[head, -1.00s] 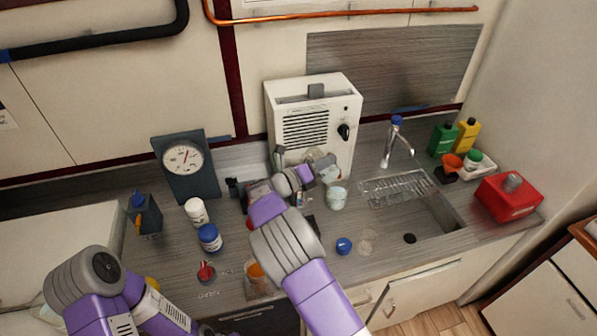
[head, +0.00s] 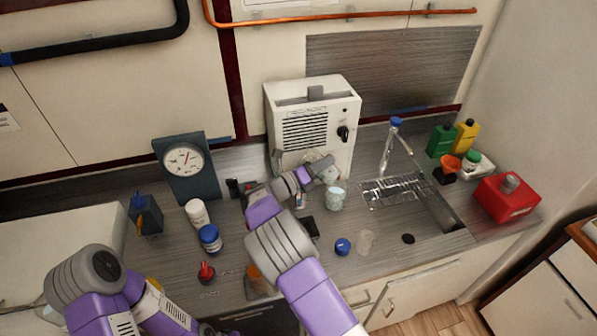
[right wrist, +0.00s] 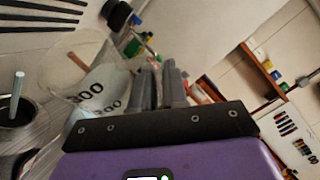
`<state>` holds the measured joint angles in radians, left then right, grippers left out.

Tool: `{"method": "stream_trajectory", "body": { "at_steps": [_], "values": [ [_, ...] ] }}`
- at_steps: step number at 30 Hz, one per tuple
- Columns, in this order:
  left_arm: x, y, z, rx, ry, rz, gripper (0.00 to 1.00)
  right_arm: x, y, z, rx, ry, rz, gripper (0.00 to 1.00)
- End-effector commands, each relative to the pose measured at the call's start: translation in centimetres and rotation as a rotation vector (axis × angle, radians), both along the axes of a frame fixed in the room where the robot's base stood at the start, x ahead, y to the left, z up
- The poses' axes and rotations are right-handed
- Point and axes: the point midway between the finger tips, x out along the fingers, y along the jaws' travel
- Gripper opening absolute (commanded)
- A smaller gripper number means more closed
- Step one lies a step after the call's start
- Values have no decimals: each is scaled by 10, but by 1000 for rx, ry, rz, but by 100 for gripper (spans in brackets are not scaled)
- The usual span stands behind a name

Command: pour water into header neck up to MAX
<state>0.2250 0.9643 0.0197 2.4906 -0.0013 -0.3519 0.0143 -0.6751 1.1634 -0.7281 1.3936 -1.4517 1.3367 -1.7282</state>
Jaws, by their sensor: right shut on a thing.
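My right gripper (head: 318,174) is in front of the white grilled unit (head: 312,130), at its lower right. It is shut on a clear graduated jug (right wrist: 90,88), which fills the left of the right wrist view and shows a 300 mark. In the head view the jug is small and partly hidden by the gripper. In the right wrist view a dark round opening (right wrist: 16,108) with a grey rod lies left of the jug. I cannot tell whether it is the header neck. My left gripper is out of view.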

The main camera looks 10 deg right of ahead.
Motion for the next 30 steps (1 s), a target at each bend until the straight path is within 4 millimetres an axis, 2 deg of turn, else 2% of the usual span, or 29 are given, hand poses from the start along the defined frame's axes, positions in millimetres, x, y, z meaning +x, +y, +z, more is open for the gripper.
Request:
{"method": "stream_trajectory", "body": {
  "at_steps": [30],
  "values": [
    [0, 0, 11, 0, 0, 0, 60, 1, 2, 0, -55, 21, -10, 0]
  ]
}}
